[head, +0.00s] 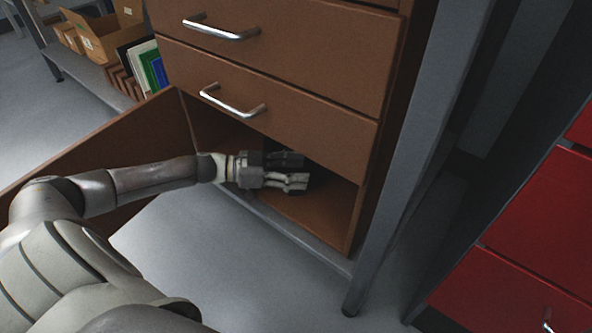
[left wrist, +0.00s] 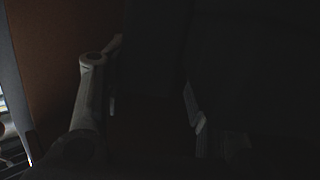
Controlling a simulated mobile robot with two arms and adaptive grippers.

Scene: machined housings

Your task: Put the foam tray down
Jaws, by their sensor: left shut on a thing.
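My left gripper (head: 290,172) reaches into the open lower compartment (head: 335,205) of a brown cabinet, just above its floor. Its fingers also show in the left wrist view (left wrist: 145,105), set apart with a very dark shape between them. I take this dark shape to be the foam tray (left wrist: 155,60), and the gripper is shut on it. The tray's outline is lost in shadow, so I cannot tell whether it touches the compartment floor. My right gripper is not in view.
The brown cabinet's door (head: 110,150) stands open at left. Closed drawers with metal handles (head: 232,102) sit just above the arm. A grey post (head: 410,160) stands at right, with a red cabinet (head: 530,235) beyond it. Boxes and books (head: 150,65) are on a shelf behind.

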